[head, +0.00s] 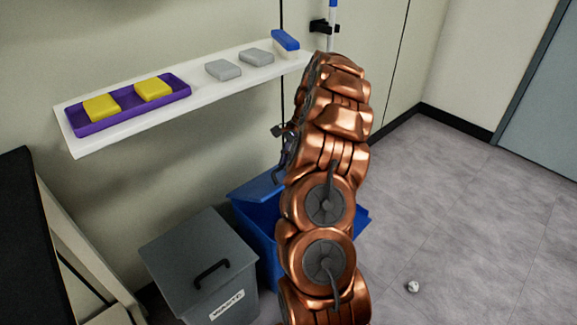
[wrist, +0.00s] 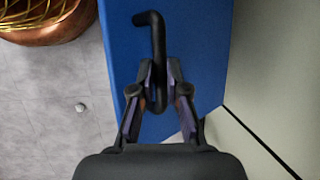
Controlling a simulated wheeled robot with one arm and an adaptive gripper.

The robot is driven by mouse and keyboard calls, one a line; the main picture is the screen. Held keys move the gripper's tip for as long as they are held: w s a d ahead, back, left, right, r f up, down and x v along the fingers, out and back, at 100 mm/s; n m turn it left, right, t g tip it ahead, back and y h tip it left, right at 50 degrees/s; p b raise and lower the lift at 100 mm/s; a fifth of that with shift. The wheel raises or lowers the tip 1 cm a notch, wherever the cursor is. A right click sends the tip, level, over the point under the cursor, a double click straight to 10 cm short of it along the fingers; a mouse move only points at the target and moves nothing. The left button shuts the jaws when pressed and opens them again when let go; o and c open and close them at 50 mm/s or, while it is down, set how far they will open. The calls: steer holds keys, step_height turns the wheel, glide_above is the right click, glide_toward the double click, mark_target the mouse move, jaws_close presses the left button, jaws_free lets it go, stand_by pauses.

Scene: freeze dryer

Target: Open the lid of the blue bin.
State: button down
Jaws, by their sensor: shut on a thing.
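The blue bin (head: 262,232) stands on the floor beside the grey bin, largely hidden behind my copper arm in the head view. A blue panel of its lid (head: 257,188) shows left of my arm; how far it is raised is hard to tell. In the wrist view the blue lid (wrist: 200,45) fills the middle, with a bent black handle (wrist: 156,35) on it. My gripper (wrist: 161,72) is shut on this handle, its two fingers on either side of the bar. In the head view the gripper is mostly hidden behind my arm.
A grey lidded bin (head: 190,260) stands to the left. A white shelf (head: 200,92) above carries a purple tray (head: 128,117) with yellow sponges (head: 153,88), grey blocks (head: 223,69) and a blue-topped brush (head: 286,42). A crumpled white ball (head: 412,286) lies on open floor at right.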

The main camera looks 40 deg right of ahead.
steer(key=shift+w+a+r+p, duration=0.1)
steer(key=shift+w+r+p, duration=0.3)
steer(key=shift+w, duration=0.45)
steer(key=c, duration=1.4)
jaws_free()
steer(key=shift+f, duration=0.1)
steer(key=shift+o, duration=1.1)
steer(key=shift+s, duration=0.1)
steer(key=shift+d+r, duration=0.3)
steer(key=shift+r, duration=0.2)
steer(key=shift+d+r, duration=0.15)
steer(key=shift+d, duration=0.15)
steer(key=shift+s+d, duration=0.35)
steer(key=shift+d, duration=1.55)
steer(key=shift+s+d, duration=0.4)
steer(key=shift+d, duration=1.45)
steer(key=shift+s+d, duration=0.35)
steer(key=shift+d, duration=1.55)
